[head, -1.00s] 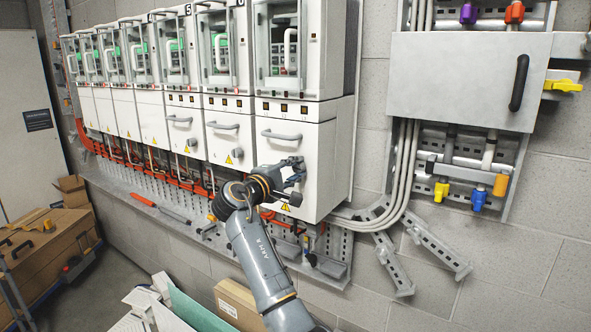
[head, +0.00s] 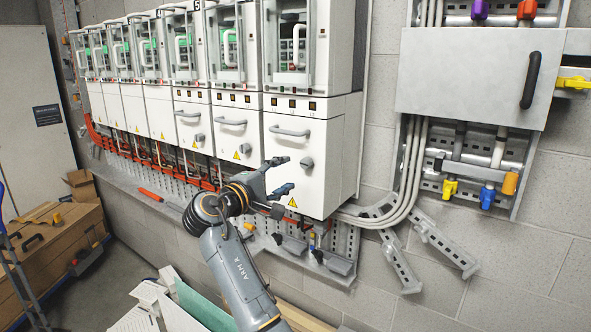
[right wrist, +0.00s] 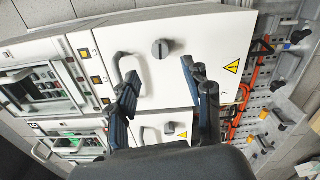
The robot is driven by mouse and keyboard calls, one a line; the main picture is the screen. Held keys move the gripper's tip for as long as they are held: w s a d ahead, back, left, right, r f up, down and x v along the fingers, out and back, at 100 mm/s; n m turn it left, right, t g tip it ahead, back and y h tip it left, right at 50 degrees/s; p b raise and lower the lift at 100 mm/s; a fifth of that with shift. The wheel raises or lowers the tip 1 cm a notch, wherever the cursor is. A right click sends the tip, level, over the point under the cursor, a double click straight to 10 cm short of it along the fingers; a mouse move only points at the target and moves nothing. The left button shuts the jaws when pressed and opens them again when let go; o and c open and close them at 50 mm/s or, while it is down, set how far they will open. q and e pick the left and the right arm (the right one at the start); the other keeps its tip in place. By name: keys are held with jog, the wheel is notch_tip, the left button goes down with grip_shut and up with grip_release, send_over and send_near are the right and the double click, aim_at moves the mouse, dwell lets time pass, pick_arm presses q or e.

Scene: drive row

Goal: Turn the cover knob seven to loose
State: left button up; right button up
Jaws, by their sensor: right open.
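The cover knob (head: 307,162) is a small dark grey knob on the white lower cover (head: 321,145) of the nearest, rightmost cabinet. It also shows clear of the fingers in the right wrist view (right wrist: 161,48), on a cover that bears a small 7. My right gripper (head: 283,175) is open and empty, just left of and below the knob in the head view. In the right wrist view its two blue-padded fingers (right wrist: 158,82) are spread wide, below the knob and apart from it. My left gripper is not in view.
A row of similar cabinets runs to the left. Pale conduits (head: 408,165) and a grey wall box (head: 470,80) are at the right. Cardboard boxes (head: 55,240) stand at the lower left.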

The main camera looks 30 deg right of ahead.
jog(key=shift+v, duration=1.85)
